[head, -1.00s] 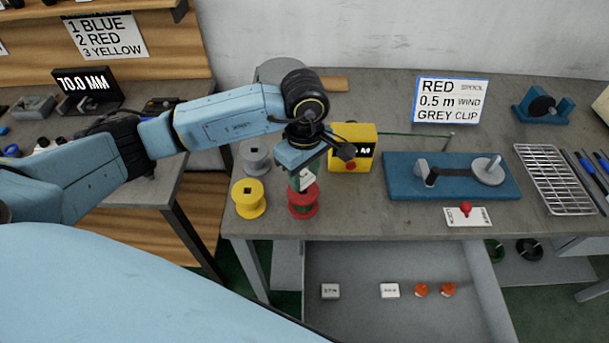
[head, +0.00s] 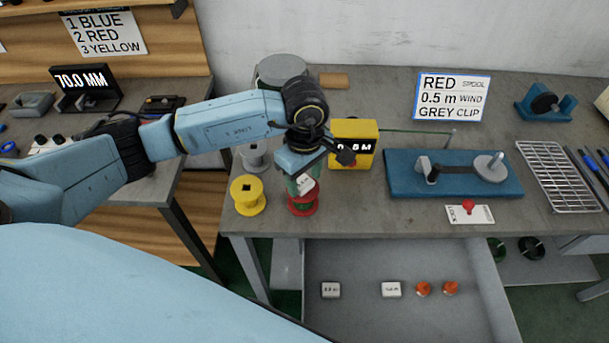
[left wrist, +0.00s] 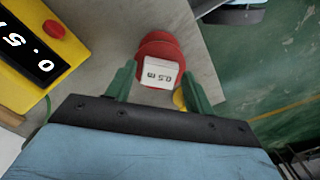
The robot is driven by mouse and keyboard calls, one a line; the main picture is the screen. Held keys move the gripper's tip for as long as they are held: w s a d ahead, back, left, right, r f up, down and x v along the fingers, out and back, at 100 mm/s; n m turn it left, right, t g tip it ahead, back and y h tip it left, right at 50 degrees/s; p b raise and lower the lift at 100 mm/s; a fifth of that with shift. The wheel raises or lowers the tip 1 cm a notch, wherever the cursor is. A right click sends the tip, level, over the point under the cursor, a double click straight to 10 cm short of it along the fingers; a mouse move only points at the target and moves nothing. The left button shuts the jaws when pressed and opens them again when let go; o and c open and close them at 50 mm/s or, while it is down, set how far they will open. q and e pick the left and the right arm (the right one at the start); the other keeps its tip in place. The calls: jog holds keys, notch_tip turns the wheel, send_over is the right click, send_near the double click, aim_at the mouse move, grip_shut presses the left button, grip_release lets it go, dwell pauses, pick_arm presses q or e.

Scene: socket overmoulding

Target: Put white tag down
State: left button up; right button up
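The white tag (left wrist: 160,74), marked 0.5 m, lies over the top of the red spool (left wrist: 158,45). In the head view the tag (head: 305,185) shows just below my left gripper, on the red spool (head: 303,205) near the table's front edge. My left gripper (head: 302,182) points down over the spool. In the left wrist view its green fingers (left wrist: 160,80) stand apart either side of the tag, with a small gap at each side. Whether the tag's underside rests fully on the spool is hard to see. My right gripper is not in view.
A yellow spool (head: 248,196) and a grey spool (head: 255,156) stand close left. The yellow meter box (head: 366,131) is behind right, the blue winding base (head: 400,188) farther right. The open drawer (head: 350,258) below holds white tags and orange pieces.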

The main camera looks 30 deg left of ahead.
aim_at(305, 184)
pick_arm(q)
jog(key=shift+o, duration=0.5)
jog(key=shift+r+p, duration=0.6)
notch_tip(305, 184, up, 12)
